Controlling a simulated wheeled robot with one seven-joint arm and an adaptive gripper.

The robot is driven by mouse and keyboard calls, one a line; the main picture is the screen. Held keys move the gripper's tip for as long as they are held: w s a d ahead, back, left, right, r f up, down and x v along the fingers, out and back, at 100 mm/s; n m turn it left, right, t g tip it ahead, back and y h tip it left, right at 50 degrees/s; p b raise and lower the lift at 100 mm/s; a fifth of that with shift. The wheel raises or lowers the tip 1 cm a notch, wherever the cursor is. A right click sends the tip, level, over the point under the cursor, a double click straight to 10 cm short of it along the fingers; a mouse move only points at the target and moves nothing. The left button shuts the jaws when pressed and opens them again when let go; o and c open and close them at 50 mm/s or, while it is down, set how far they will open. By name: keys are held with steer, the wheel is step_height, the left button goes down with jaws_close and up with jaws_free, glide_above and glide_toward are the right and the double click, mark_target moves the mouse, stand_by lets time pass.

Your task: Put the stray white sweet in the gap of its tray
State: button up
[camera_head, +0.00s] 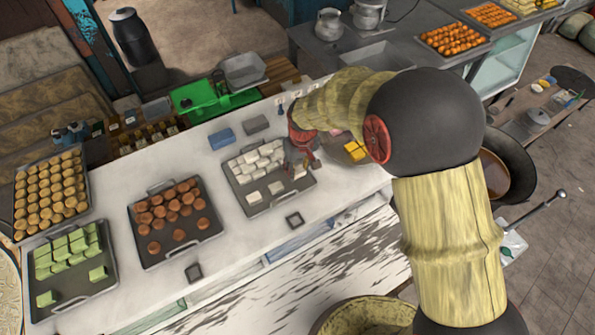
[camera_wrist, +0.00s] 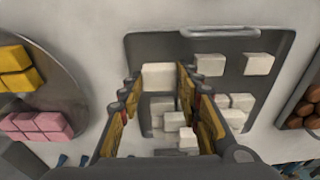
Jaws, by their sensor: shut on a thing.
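The dark tray of white sweets (camera_head: 312,184) lies on the white counter; it also shows in the wrist view (camera_wrist: 275,52). My gripper (camera_head: 300,165) is over the tray's right part in the head view. In the wrist view my gripper (camera_wrist: 159,82) is shut on a white sweet (camera_wrist: 158,70), with a finger on each side. The held sweet is level with two separate sweets (camera_wrist: 208,65) (camera_wrist: 258,65) in the row near the tray's handle. Several more sweets (camera_wrist: 175,121) lie behind it, partly hidden by the fingers. I cannot tell whether the held sweet touches the tray.
A round plate (camera_wrist: 62,90) with yellow and pink sweets is close beside the tray. A tray of brown sweets (camera_head: 180,252) is on the other side. Blue (camera_head: 222,139) and grey (camera_head: 255,124) blocks lie behind. A small dark square dish (camera_head: 294,220) stands near the front edge.

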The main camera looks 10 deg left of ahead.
mark_target(298, 170)
steer(key=shift+w+a+f, duration=0.1)
steer(key=shift+w+f, duration=0.1)
steer(key=shift+f, duration=0.15)
step_height(298, 170, down, 3)
steer(key=shift+w+p, duration=0.15)
steer(key=shift+p, duration=0.6)
steer(key=shift+f, duration=0.25)
steer(key=o, duration=0.7)
steer(key=shift+o, duration=0.3)
steer(key=shift+r, duration=0.1)
